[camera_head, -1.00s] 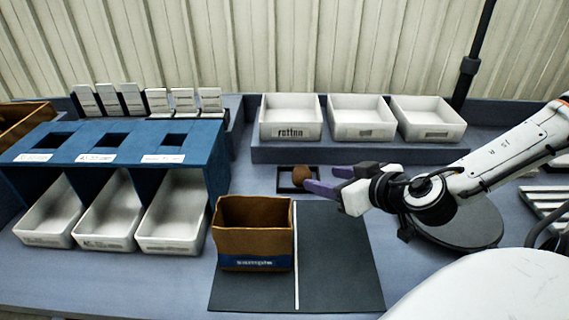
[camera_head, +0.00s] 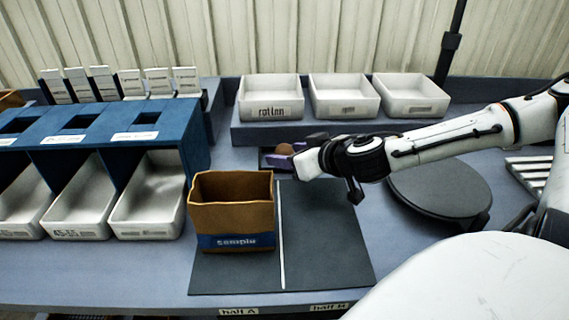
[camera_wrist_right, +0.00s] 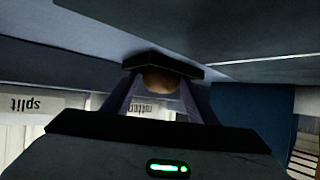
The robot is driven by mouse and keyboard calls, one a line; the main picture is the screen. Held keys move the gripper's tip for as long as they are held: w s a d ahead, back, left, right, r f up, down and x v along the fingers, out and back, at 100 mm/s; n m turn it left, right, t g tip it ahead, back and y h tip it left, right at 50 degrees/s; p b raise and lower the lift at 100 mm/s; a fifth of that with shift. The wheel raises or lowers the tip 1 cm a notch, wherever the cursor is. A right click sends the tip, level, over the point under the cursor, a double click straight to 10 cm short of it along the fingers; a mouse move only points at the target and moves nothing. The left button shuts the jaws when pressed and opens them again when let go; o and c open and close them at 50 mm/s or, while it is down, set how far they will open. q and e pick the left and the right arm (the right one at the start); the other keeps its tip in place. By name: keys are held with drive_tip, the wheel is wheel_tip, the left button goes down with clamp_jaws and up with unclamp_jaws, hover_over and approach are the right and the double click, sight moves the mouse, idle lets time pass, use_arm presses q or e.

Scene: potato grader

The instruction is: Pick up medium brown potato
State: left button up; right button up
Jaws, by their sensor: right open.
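The brown potato (camera_head: 284,149) sits in a small dark tray (camera_head: 268,160) behind the mat, partly hidden by my right gripper. My right gripper (camera_head: 287,151) reaches in from the right with its purple fingers open at the potato. In the right wrist view the potato (camera_wrist_right: 158,81) shows between the far ends of the two fingers (camera_wrist_right: 160,90), in front of the dark tray (camera_wrist_right: 160,66). I cannot tell whether the fingers touch it. My left gripper is not in view.
A brown box labelled sample (camera_head: 232,243) stands on the dark mat (camera_head: 325,240). White bins, one labelled rotten (camera_head: 270,112), stand on a raised shelf behind. A blue rack (camera_head: 180,150) with white bins is at left. A round dark plate (camera_head: 440,190) lies under my right arm.

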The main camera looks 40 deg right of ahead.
drive_tip(key=shift+w, duration=0.1)
drive_tip(key=shift+c, duration=0.5)
drive_tip(key=c, duration=0.8)
